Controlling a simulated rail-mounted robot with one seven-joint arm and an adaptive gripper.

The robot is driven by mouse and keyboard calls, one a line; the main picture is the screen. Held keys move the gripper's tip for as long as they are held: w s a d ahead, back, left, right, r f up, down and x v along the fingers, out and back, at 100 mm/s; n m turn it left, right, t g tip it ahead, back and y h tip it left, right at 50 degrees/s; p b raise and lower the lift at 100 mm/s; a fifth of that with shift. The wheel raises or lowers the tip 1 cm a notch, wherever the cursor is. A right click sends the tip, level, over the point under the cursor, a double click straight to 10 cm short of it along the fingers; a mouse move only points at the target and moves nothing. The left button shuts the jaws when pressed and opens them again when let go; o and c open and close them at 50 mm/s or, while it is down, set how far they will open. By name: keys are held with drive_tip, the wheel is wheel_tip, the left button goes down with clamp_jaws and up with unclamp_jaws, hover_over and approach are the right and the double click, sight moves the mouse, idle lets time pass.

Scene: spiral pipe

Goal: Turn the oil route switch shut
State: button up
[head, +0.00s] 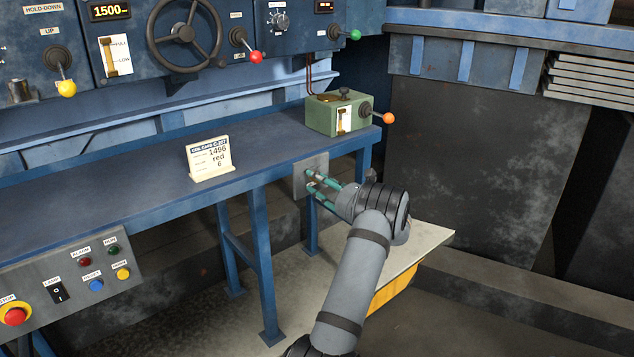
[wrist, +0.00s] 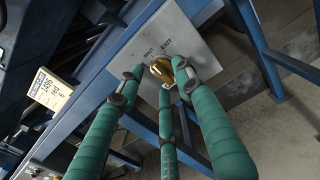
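A grey switch plate (head: 317,163) is fixed at the right end of the blue bench, at its front edge. In the wrist view the plate (wrist: 150,32) carries small labels, one reading EXIT and one too small to read surely. A brass knob (wrist: 162,70) sits on the plate, with part of it hidden by the fingers. My gripper (head: 315,183) has reached the plate. Its green fingers, seen in the wrist view (wrist: 160,80), are spread around the knob, with a gap at the left fingertip. Contact at the right and lower fingers is unclear.
A green box (head: 325,118) with an orange-tipped lever (head: 388,118) stands on the bench above the plate. A printed card (head: 209,160) stands to the left. A pale-topped low surface (head: 432,238) lies below my arm. The control panel (head: 130,40) is behind.

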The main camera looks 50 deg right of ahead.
drive_tip(key=v, duration=1.1)
drive_tip(key=shift+s, duration=0.15)
drive_tip(key=x, duration=1.1)
drive_tip(key=shift+w+d+b, duration=0.25)
drive_tip(key=shift+w+b, duration=0.05)
drive_tip(key=shift+r, duration=0.1)
